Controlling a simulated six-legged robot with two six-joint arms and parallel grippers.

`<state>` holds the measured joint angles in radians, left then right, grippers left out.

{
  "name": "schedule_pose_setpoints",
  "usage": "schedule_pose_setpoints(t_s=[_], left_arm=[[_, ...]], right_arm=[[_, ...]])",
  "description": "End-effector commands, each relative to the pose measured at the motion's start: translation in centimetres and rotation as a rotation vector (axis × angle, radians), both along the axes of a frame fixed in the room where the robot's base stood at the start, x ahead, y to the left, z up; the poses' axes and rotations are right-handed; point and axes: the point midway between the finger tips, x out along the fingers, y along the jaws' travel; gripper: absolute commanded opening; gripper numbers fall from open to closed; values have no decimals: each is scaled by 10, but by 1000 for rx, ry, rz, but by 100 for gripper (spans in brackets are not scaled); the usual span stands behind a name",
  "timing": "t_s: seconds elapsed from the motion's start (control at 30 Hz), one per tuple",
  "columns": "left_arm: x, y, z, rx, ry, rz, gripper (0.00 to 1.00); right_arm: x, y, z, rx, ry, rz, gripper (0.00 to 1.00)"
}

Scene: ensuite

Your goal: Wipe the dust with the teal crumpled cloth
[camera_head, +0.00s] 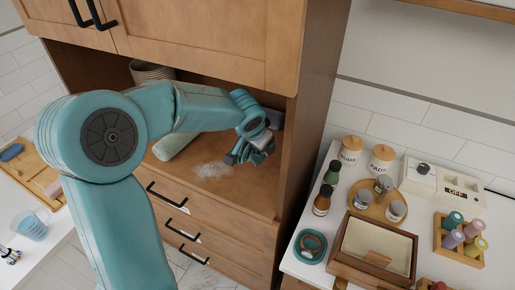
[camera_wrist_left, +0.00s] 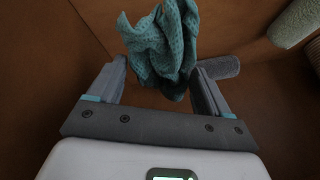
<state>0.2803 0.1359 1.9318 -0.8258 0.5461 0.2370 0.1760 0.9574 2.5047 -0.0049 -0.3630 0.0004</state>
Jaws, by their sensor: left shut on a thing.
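The teal crumpled cloth (camera_wrist_left: 160,50) is bunched between the fingers of my left gripper (camera_wrist_left: 158,82) in the left wrist view. In the head view my left gripper (camera_head: 256,150) is inside the open wooden cabinet shelf, near its right wall, shut on the cloth (camera_head: 262,146). The dust (camera_head: 212,170) is a pale greyish patch on the shelf floor, just left of and in front of the gripper. The cloth looks apart from the patch. My right gripper is not in view.
The cabinet's side wall (camera_head: 312,100) is close on the right. A counter with jars (camera_head: 350,149) and a wooden box (camera_head: 374,250) stands beyond it.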

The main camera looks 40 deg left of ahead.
Motion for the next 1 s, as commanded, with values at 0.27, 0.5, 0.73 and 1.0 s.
schedule_pose_setpoints(t_s=[0.27, 0.5, 0.73, 1.0], left_arm=[[0, 0, 2, 0, 0, 0, 69], [0, 0, 1, 0, 0, -7, 55], [5, -1, 3, 1, -1, -45, 55], [7, -1, 4, 0, -1, -71, 54]], right_arm=[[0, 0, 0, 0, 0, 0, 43], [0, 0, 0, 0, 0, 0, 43], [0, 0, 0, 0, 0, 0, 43], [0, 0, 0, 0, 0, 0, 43]])
